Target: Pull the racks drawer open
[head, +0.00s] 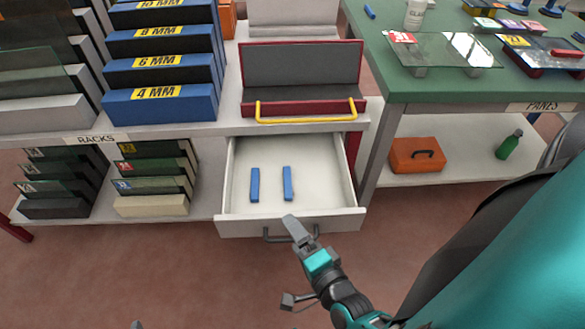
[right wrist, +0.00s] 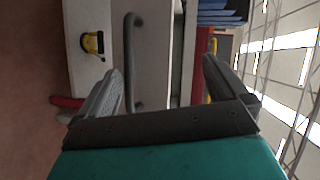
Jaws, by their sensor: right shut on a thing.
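The racks drawer (head: 325,170) is pulled out from under the racks bench in the head view, its white interior showing. Two blue bars (head: 255,185) (head: 288,183) lie inside it. Its grey bar handle (head: 270,238) is on the front panel, partly hidden by my right gripper (head: 295,232). My right gripper is shut on the handle. In the right wrist view the handle (right wrist: 133,65) shows beside the tip of the left-hand finger. Only a small grey tip, perhaps my left gripper (head: 137,325), shows at the bottom edge of the head view.
Above the drawer is a dark red rack with a yellow bar handle (head: 305,115). Blue racks (head: 160,108) stand to its left. The green-topped panes table (head: 470,87) is close on the right, with an orange case (head: 415,155) below. The floor before the drawer is clear.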

